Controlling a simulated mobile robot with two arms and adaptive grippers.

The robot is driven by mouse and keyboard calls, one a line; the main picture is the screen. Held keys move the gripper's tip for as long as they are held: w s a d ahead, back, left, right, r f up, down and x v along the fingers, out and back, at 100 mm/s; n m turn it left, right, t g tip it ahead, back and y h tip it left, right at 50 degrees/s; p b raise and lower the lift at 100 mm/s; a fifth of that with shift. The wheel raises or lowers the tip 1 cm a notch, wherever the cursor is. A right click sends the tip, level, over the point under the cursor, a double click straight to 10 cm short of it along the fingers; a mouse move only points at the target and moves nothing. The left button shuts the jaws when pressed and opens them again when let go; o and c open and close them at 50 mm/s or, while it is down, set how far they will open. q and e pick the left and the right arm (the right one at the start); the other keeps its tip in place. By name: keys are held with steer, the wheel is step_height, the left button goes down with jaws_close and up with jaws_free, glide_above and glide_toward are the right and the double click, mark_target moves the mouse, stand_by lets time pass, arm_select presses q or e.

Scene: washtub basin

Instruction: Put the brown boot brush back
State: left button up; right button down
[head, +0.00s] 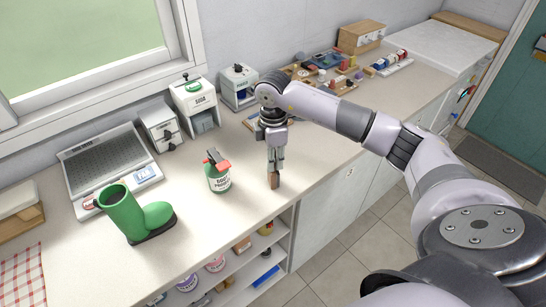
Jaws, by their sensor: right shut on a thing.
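The brown boot brush (274,181) is a small brown block low between the fingers of my right gripper (274,171). The gripper points down and is shut on it near the front edge of the counter (245,208). Much of the brush is hidden by the fingers, and I cannot tell whether it touches the counter. A green rubber boot (130,214) stands on the counter to the left. My left gripper is not in view.
A green spray bottle (218,180) with a red top stands just left of my right gripper. Dispensers (196,103) and a drying rack (104,158) line the wall. Coloured small items (325,62) lie farther back. Open shelves (230,268) sit below the counter.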

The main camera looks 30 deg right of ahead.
steer(key=shift+f, duration=0.2)
steer(key=c, duration=1.4)
jaws_free()
steer(key=shift+c, duration=0.2)
steer(key=shift+r, duration=0.1)
steer(key=shift+r, duration=0.15)
steer(key=shift+w+r, duration=0.1)
steer(key=shift+r, duration=0.2)
step_height(320, 180, up, 11)
steer(key=b, duration=0.2)
steer(key=shift+r+b, duration=0.2)
steer(key=shift+b, duration=0.15)
